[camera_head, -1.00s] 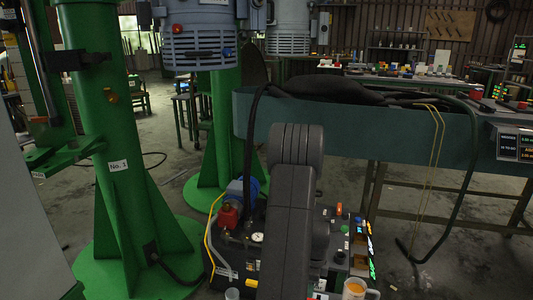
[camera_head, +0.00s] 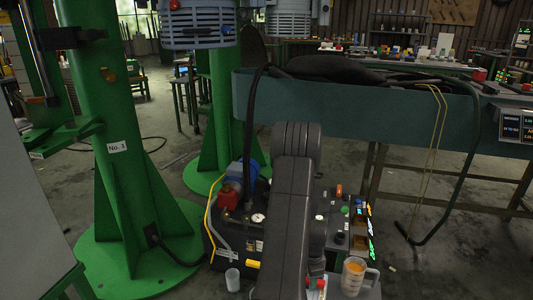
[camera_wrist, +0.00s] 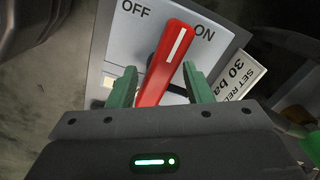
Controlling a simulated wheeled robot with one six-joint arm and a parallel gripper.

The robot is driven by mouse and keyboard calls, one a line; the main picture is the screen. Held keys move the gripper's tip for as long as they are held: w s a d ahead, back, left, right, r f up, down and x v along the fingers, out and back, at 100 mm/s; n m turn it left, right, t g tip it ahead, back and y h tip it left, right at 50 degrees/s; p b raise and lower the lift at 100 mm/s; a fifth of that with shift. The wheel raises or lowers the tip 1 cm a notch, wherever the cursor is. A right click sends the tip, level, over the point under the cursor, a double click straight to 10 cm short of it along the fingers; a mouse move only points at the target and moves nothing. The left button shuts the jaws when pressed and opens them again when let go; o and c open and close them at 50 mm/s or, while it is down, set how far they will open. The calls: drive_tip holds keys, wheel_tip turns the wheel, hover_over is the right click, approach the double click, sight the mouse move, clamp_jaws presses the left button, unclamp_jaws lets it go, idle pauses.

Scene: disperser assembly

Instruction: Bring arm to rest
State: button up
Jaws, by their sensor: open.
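My gripper (camera_wrist: 159,70) shows in the wrist view with its two green fingers apart, one on each side of a red switch handle (camera_wrist: 168,62). The handle sits on a pale plate (camera_wrist: 128,45) marked OFF and ON, and leans right toward ON. I cannot tell whether either finger touches it. In the head view my arm stands in front of the console, and my gripper cannot be made out clearly there.
A console with a gauge (camera_head: 258,218) and lit displays surrounds the arm. A beaker of orange liquid (camera_head: 355,268) and a small cup (camera_head: 232,280) stand near its front. A green No.1 column (camera_head: 120,170) rises left, and a teal bench (camera_head: 400,120) stands behind.

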drive_tip(key=shift+n, duration=1.8)
drive_tip(key=shift+s, duration=0.1)
